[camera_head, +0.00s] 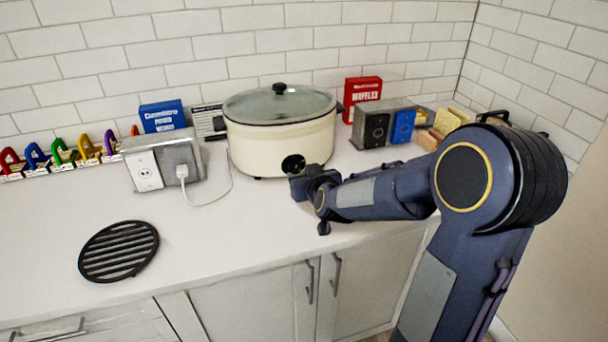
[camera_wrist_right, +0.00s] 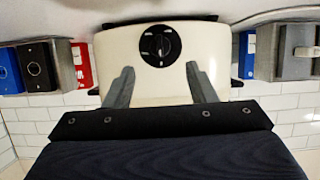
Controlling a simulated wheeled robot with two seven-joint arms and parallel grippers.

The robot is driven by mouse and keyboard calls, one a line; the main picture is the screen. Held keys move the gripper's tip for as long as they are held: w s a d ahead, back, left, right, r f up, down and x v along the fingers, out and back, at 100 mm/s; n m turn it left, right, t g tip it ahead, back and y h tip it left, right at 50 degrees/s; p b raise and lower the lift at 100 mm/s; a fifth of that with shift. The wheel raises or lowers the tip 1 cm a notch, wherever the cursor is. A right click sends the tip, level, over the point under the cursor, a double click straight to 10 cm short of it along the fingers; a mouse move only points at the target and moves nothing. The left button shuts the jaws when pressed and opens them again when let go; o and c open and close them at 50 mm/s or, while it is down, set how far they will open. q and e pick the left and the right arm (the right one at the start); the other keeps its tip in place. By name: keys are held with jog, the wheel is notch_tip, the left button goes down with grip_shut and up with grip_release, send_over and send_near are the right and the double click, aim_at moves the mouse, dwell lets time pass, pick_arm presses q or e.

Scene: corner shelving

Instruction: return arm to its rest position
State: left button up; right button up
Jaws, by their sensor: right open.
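My right arm reaches in from the right side of the head view. Its gripper (camera_head: 309,194) is in front of the cream slow cooker (camera_head: 278,140), near its black control knob (camera_head: 293,164). In the right wrist view the two grey fingers of the gripper (camera_wrist_right: 159,68) are spread apart with nothing held between them. The cooker's front and its dark round knob (camera_wrist_right: 161,46) show just beyond the fingertips. I cannot tell whether a finger touches the cooker. My left gripper is not in view.
A grey box (camera_head: 382,122) and a red box (camera_head: 362,98) stand right. A black round trivet (camera_head: 118,251) lies on the counter (camera_head: 215,240). The front counter is mostly clear.

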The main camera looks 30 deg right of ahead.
dwell(0.3)
jog(key=s+a+g+y, duration=0.2)
jog(key=s+a, duration=0.3)
jog(key=s, duration=0.5)
jog(key=s+a+g+y, duration=0.2)
jog(key=s+a+g, duration=0.1)
jog(key=s, duration=0.7)
jog(key=s+a+f+g+y, duration=0.1)
jog(key=s+a+g+y, duration=0.1)
jog(key=s+a, duration=0.4)
jog(key=s+y, duration=0.1)
jog(key=s, duration=0.3)
jog(key=shift+s+a+n, duration=0.3)
jog(key=shift+a+n, duration=0.05)
jog(key=shift+n, duration=0.05)
